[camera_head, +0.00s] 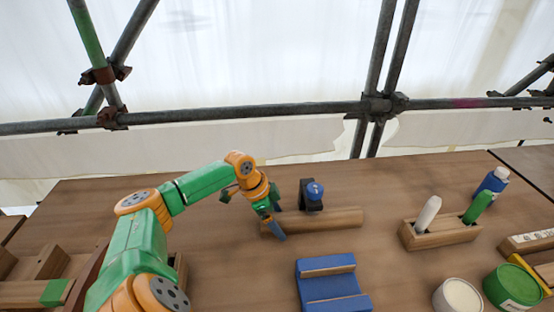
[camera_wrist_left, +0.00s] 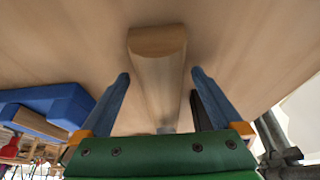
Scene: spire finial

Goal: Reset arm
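My left arm comes in from the left, and its gripper (camera_head: 277,223) is at a wooden bar (camera_head: 338,218) lying on the table. In the left wrist view the two blue fingers of this gripper (camera_wrist_left: 161,76) are spread apart. The same wooden bar (camera_wrist_left: 158,55) shows between and beyond them, with gaps on both sides, so the fingers do not grip it. My right gripper is in neither view.
A black holder with a blue knob (camera_head: 314,190) stands just behind the bar. A blue cradle (camera_head: 330,290) is in front. At right are a wooden block with markers (camera_head: 440,234), a blue bottle (camera_head: 490,186), a white tub (camera_head: 458,297) and a green tub (camera_head: 512,288). Scaffold poles rise behind the table.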

